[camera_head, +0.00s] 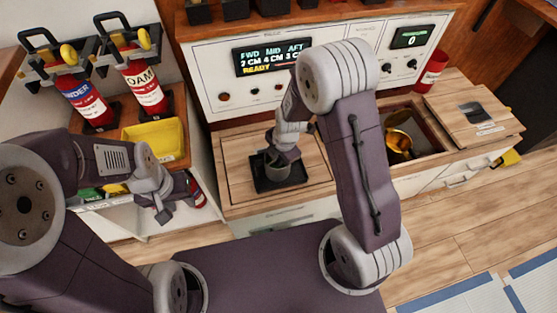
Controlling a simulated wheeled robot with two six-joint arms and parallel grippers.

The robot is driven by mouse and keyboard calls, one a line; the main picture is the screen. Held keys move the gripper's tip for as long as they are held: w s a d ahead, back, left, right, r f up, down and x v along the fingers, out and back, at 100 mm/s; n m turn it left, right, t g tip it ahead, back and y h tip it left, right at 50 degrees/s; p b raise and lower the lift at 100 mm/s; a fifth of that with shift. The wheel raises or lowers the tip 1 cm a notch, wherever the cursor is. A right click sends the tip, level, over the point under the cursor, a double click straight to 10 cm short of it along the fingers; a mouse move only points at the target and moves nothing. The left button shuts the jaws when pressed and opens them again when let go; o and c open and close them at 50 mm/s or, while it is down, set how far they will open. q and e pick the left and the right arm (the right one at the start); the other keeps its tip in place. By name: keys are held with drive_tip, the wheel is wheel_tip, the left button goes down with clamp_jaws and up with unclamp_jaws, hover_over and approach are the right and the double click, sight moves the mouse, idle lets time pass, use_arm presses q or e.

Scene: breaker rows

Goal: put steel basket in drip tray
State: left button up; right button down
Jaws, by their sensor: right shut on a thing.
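The drip tray (296,180) is a black, low-rimmed square tray on the wooden counter below the display panel. The steel basket (277,174) is a small grey cup over the middle of the tray, and it looks upright. I cannot tell whether its base touches the tray floor. My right gripper (283,160) reaches down from above and is shut on the basket, hiding part of its rim. My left gripper (168,207) hangs at the left, away from the tray, near the shelf with the yellow bin. I cannot make out its jaw gap.
A brass pot (398,143) sits in an open recess right of my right arm. A yellow bin (155,139) and two red extinguishers (82,98) stand at the left. The lit panel (272,56) rises behind the tray. Bare counter (236,178) surrounds the tray.

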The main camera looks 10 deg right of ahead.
drive_tip(key=c, duration=1.6)
unclamp_jaws()
drive_tip(key=shift+r, duration=0.15)
wheel_tip(320, 180, up, 11)
drive_tip(key=s+p, duration=0.2)
drive_tip(key=p, duration=0.3)
drive_tip(key=s+d+r+m, duration=0.2)
drive_tip(key=s+d+m, duration=0.3)
drive_tip(key=m, duration=0.7)
drive_tip(key=s+d+r+m, duration=0.2)
drive_tip(key=s+m, duration=0.4)
drive_tip(key=m, duration=0.5)
drive_tip(key=shift+g+h, duration=0.4)
wheel_tip(320, 180, up, 26)
drive_tip(key=p, duration=2.6)
drive_tip(key=shift+s+f, duration=0.15)
